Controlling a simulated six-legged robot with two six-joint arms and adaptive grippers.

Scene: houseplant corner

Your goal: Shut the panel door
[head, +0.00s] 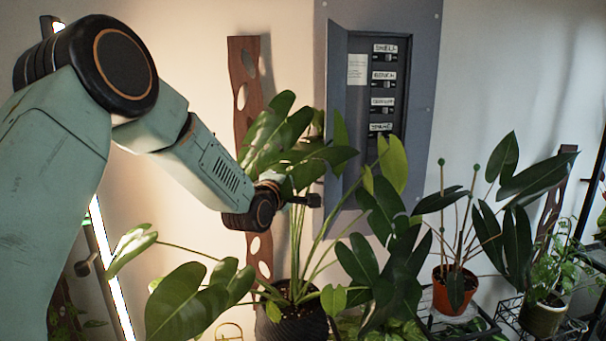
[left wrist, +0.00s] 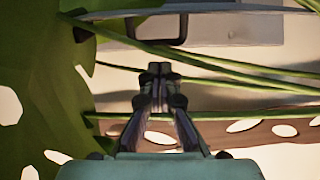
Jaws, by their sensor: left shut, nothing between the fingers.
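The grey wall panel (head: 418,70) has its door (head: 337,105) open, swung out at the left side of the opening. Labelled switches (head: 384,85) show inside. Leaves cover the door's lower part. My left gripper (head: 314,200) is at the door's lower left among the plant's leaves and stems; I cannot tell whether it touches the door. In the left wrist view my left gripper (left wrist: 160,70) is shut and empty. Beyond its tips are a dark U-shaped bar (left wrist: 157,42) and a grey surface (left wrist: 235,30). My right gripper is in neither view.
A large leafy plant in a dark pot (head: 292,322) stands below the panel, its stems crossing near my left gripper. A perforated wooden board (head: 244,75) is on the wall to the left. A plant in an orange pot (head: 455,290) stands right.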

